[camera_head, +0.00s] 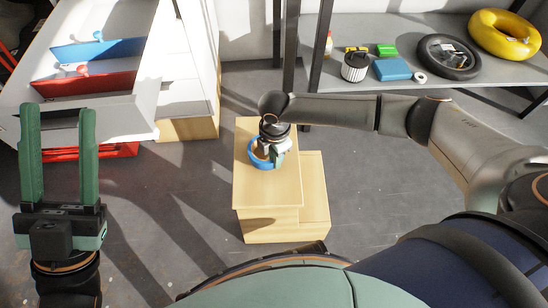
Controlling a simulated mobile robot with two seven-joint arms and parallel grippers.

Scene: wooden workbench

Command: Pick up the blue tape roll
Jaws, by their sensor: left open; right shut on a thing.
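The blue tape roll (257,162) is on top of a light wooden step box (268,190), partly hidden by my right gripper. My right gripper (268,158) points down over the box and is shut on the tape roll. Its fingertips are mostly hidden from above, and I cannot tell whether the roll is lifted off the wood. My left gripper (58,150) is open and empty at the left, fingers pointing up in the picture, well away from the roll.
A white drawer unit (120,110) with blue and red trays stands at the upper left. A grey shelf (335,90) at the upper right holds a yellow ring (503,34), a black tyre (448,57), a blue box (391,69) and a filter (355,67). Grey floor around the step box is clear.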

